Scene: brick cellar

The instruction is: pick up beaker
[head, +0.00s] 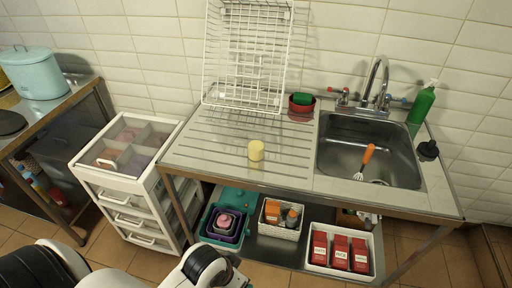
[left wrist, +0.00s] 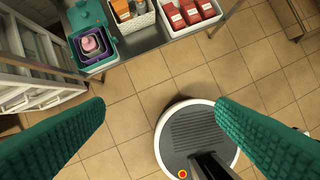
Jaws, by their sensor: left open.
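A small pale yellow cup, which looks like the beaker (head: 256,151), stands upright on the ribbed steel drainboard (head: 215,158), left of the sink, in the head view. Nothing touches it. My left gripper (left wrist: 160,105) shows in the left wrist view with its two green ribbed fingers wide apart and nothing between them. It is over the floor in front of the sink unit, away from the beaker, which is out of that view. My right gripper is in neither view.
A white wire rack (head: 243,60) leans on the wall behind the drainboard. A red bowl with a green sponge (head: 302,99), the tap (head: 377,85) and the sink basin (head: 345,150) with an orange-handled brush lie right. Bins fill the lower shelf; a white drawer cart (head: 128,175) stands left.

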